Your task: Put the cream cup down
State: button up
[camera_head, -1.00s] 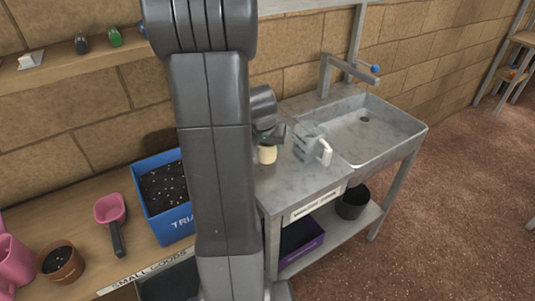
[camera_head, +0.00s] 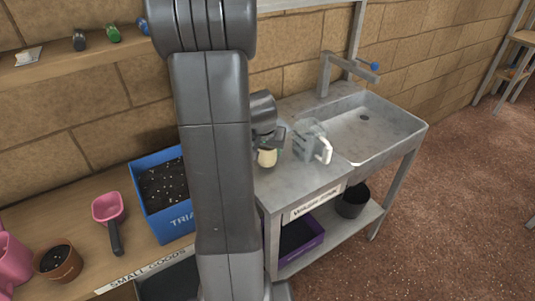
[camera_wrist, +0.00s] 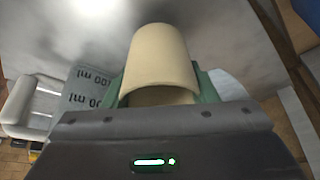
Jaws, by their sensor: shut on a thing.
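The cream cup (camera_head: 267,158) is in my gripper (camera_head: 268,143), over the left part of the grey sink counter (camera_head: 290,187). In the wrist view the cup (camera_wrist: 162,58) sits between the green fingers of my gripper (camera_wrist: 162,92), which is shut on it. Whether the cup's lower end touches the counter cannot be told. My arm hides part of the counter to the left of the cup.
A clear measuring jug (camera_head: 306,143) with a white handle stands close to the right of the cup. The sink basin (camera_head: 365,128) is further right. A blue tray of soil (camera_head: 170,217) stands on the wooden bench at left. The counter's front strip is clear.

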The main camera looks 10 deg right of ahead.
jog(key=shift+f, duration=0.9)
jog(key=shift+f, duration=0.25)
jog(key=o, duration=1)
jog(key=shift+r, duration=0.1)
jog(key=shift+r, duration=0.1)
jog(key=shift+r, duration=0.2)
jog(key=v, duration=1.1)
jog(key=shift+s+r+p, duration=0.15)
jog(key=shift+r+p, duration=0.15)
jog(key=shift+r, duration=0.05)
